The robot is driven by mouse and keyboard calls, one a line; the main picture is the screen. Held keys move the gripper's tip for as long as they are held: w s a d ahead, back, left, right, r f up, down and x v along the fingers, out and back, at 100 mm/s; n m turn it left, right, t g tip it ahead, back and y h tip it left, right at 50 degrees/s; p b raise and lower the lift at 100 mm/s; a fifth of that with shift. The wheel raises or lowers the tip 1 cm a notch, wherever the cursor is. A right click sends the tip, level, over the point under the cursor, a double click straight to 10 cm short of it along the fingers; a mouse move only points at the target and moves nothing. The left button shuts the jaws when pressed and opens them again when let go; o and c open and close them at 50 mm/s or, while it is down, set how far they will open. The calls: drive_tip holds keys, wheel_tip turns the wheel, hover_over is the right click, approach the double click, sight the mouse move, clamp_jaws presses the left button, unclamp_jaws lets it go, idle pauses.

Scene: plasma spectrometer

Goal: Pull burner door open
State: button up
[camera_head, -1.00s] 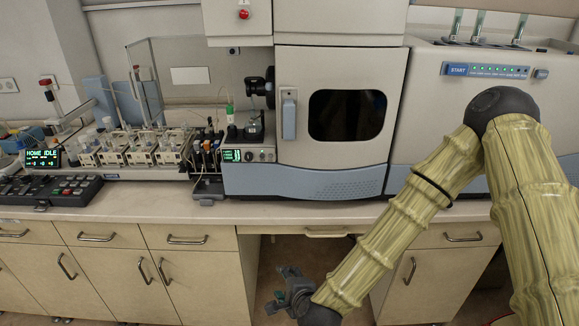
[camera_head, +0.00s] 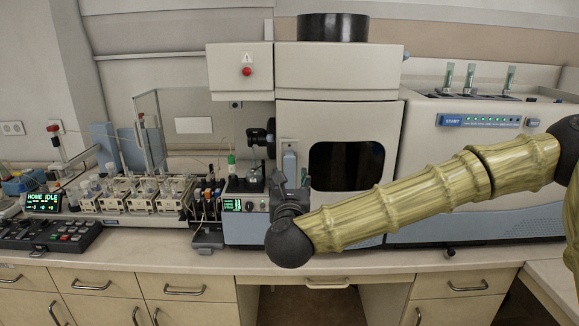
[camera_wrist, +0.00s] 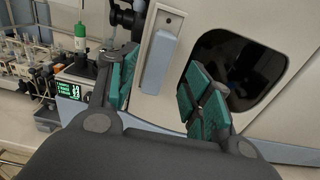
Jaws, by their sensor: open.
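The burner door (camera_head: 340,118) is the white front panel with a dark rounded window (camera_head: 346,166), and it looks closed. Its upright blue-grey handle (camera_head: 289,158) is on the door's left side; my gripper hides its lower part in the head view. In the wrist view the handle (camera_wrist: 158,62) shows beyond and between my gripper's (camera_wrist: 162,88) open green-padded fingers, nearer the left one, with the door (camera_wrist: 190,28) tilted behind. My gripper (camera_head: 290,182) is raised in front of the handle, with nothing in it. I cannot tell how far the fingertips are from the handle.
Left of the door are a small control box with a green display (camera_head: 232,205) and a green-capped bottle (camera_head: 231,166). A cabinet (camera_head: 470,150) stands at the right. The counter's front strip (camera_head: 180,260) is clear.

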sight(289, 169)
drive_tip(key=w+p, duration=0.2)
drive_tip(key=w, duration=0.5)
drive_tip(key=shift+w, duration=0.25)
drive_tip(key=shift+c, duration=0.2)
clamp_jaws()
